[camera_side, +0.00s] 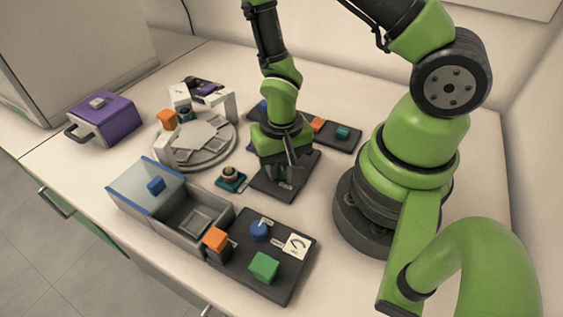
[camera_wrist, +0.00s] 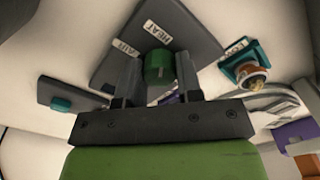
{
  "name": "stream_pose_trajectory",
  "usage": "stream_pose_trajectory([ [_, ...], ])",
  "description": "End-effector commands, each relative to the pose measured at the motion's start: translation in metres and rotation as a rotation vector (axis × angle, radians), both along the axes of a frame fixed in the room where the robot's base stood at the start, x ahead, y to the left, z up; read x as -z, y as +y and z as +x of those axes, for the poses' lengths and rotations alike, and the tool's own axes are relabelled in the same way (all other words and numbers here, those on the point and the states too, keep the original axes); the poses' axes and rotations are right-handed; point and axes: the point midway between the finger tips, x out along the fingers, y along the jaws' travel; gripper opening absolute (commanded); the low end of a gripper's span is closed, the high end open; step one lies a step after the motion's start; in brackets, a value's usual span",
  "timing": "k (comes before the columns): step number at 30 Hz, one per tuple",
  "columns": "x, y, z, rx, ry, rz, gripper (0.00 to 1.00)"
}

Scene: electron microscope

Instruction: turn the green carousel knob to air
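My gripper (camera_side: 287,163) points down over a dark plate (camera_side: 268,188) in the middle of the bench. In the wrist view, my gripper (camera_wrist: 158,66) has its two fingers apart, on either side of a round green knob (camera_wrist: 158,68). A narrow gap seems to show between the knob and each finger. White labels stand on the dark plate (camera_wrist: 195,50) beyond the knob; one reads HEAT (camera_wrist: 166,33), and another to its left (camera_wrist: 128,47) is hard to read. In the side view the knob is mostly hidden by the fingers.
A teal base with a round brass-coloured piece (camera_side: 231,178) stands close left of the plate. The round carousel (camera_side: 215,150) is behind it. A grey bin (camera_side: 190,215) and a front panel (camera_side: 285,285) with a green block (camera_side: 264,266) lie nearer. A dark strip (camera_side: 345,136) lies behind.

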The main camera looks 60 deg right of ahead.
Motion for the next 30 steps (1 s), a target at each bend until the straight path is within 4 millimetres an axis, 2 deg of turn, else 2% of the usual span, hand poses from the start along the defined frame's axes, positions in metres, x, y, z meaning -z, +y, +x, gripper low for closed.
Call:
stream_pose_trajectory([
  [8, -0.0003, 0.0000, 0.0000, -0.039, 0.000, 0.000, 0.09],
  [14, -0.0003, 0.0000, 0.0000, -0.145, 0.000, 0.000, 0.09],
  [30, -0.0005, -0.0002, 0.0000, -0.641, -0.001, -0.001, 0.09],
])
